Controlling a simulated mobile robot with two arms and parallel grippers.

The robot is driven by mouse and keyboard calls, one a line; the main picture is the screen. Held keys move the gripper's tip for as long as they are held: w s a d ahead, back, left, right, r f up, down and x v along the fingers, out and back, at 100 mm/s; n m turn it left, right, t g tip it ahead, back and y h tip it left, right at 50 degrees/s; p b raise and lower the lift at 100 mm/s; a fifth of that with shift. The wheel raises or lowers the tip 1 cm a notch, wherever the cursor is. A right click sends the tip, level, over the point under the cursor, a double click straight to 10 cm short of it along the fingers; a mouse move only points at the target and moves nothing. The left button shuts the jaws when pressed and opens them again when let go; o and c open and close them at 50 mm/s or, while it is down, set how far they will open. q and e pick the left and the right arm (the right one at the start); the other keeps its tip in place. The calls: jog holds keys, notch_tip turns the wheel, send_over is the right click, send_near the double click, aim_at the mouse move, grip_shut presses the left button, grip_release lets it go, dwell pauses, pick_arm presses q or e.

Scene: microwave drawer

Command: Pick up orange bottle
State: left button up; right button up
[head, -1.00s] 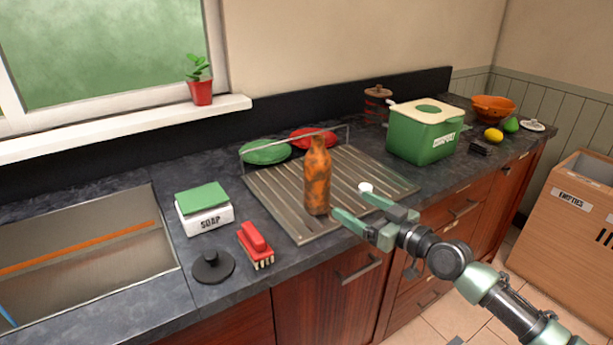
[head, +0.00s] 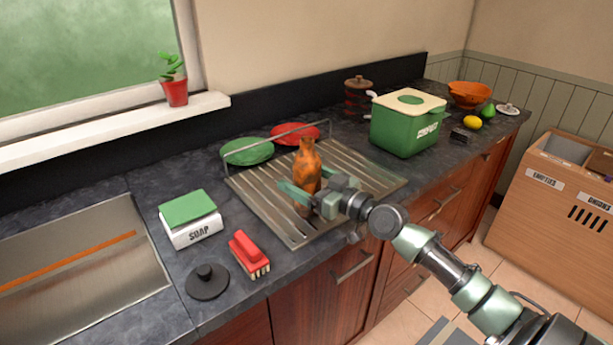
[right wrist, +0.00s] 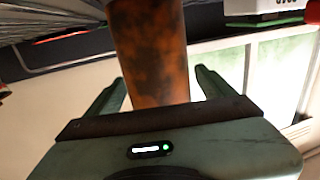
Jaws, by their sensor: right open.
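The orange bottle (head: 306,165), mottled with dark patches, stands upright on the ribbed metal drainboard (head: 365,178). My right gripper (head: 308,186) is open at the bottle, with one finger in front of it and the other on its far right side. In the right wrist view the bottle (right wrist: 150,50) rises between the two spread fingers, with a gap visible on each side. The gripper partly hides the lower part of the bottle in the head view. My left gripper is not in view.
A green plate (head: 248,152) and a red plate (head: 294,133) sit in the rack behind the bottle. A green compost bin (head: 405,130) stands right.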

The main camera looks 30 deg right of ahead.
jog(key=shift+x, duration=0.85)
jog(key=c, duration=1.4)
